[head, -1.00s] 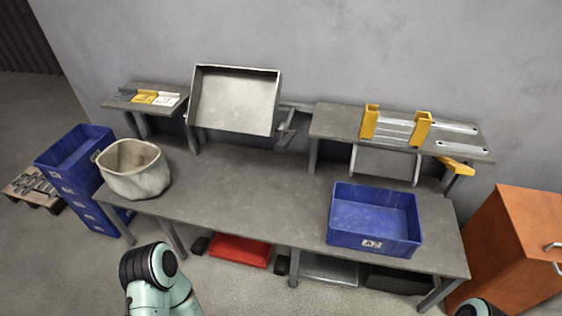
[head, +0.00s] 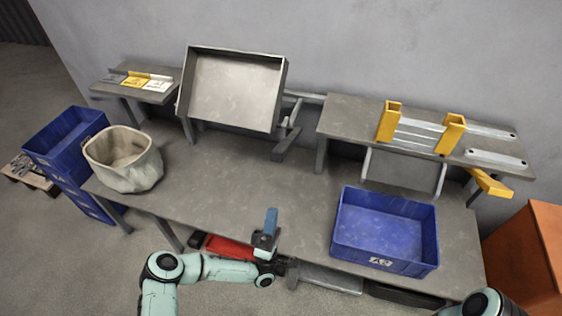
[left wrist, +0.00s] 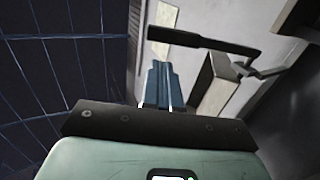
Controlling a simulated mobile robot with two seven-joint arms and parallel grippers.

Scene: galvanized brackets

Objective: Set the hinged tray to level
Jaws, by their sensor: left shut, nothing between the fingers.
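The hinged tray (head: 234,90) is a grey metal tray with raised rims, mounted at the back of the bench. It is steeply tilted, its inside facing me. A bent metal arm with a dark grip (head: 286,145) sits at its right side. A dark bar on a bent rod (left wrist: 205,40), seemingly this grip, also shows in the left wrist view. My left gripper (head: 270,222) is over the bench's front part, apart from the tray, with its blue fingers shut and empty; they also show in the left wrist view (left wrist: 162,85). My right gripper is out of view.
A cream bin (head: 125,165) stands on the bench (head: 225,190) at left, and a blue crate (head: 385,255) at right. A raised shelf (head: 345,115) with yellow brackets (head: 450,135) stands behind the crate. The bench middle is clear. An orange cabinet (head: 535,250) is at far right.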

